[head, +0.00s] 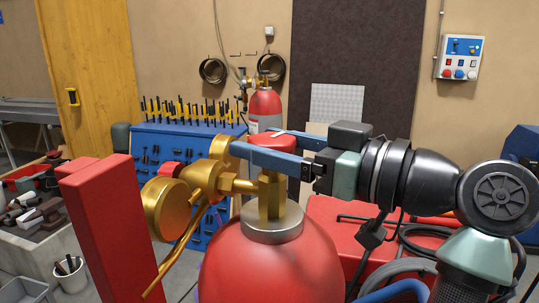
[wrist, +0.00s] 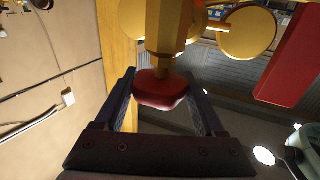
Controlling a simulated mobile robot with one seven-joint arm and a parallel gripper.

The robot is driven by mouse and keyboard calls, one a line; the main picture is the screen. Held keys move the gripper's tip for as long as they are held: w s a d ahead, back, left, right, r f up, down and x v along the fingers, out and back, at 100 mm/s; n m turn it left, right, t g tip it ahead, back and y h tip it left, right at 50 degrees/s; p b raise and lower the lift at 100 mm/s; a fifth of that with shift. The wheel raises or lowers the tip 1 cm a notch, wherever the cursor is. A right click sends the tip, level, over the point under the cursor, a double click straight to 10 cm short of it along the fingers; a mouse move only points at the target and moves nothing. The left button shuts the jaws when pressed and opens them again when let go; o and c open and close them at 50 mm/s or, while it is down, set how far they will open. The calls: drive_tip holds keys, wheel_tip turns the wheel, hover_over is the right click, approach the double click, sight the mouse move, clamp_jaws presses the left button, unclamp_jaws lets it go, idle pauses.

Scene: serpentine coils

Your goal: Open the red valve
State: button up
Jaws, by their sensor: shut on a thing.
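The red valve (head: 272,137) is a knob on top of the brass fitting (head: 270,192) of a red gas cylinder (head: 268,265). In the head view my gripper (head: 268,147) reaches in from the right, its blue fingers at the knob's height. In the wrist view the red valve (wrist: 160,90) sits between the two fingers of my gripper (wrist: 163,92), which are shut on it. The brass stem (wrist: 166,35) runs away from the knob. The contact faces are partly hidden.
Brass gauges (head: 168,208) and a thin brass tube stand left of the valve, beside a red post (head: 108,225). A second red cylinder (head: 265,105) stands behind. A blue tool rack (head: 175,150) is at the back, and a red case (head: 335,225) with black hoses lies at right.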

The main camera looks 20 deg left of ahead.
drive_tip(key=n+g, duration=0.2)
drive_tip(key=g, duration=0.1)
drive_tip(key=n+g+y, duration=0.1)
drive_tip(key=n+g, duration=0.1)
drive_tip(key=g, duration=0.1)
drive_tip(key=shift+r+g, duration=0.15)
drive_tip(key=shift+g, duration=0.25)
drive_tip(key=shift+s+n+g+h+p, duration=0.1)
drive_tip(key=shift+n+g+h+p, duration=0.3)
drive_tip(key=shift+n+g, duration=1.6)
drive_tip(key=shift+n+g+h, duration=0.4)
drive_tip(key=shift+g, duration=1)
drive_tip(key=o, duration=1.3)
drive_tip(key=shift+s, duration=0.1)
drive_tip(key=shift+o, duration=0.2)
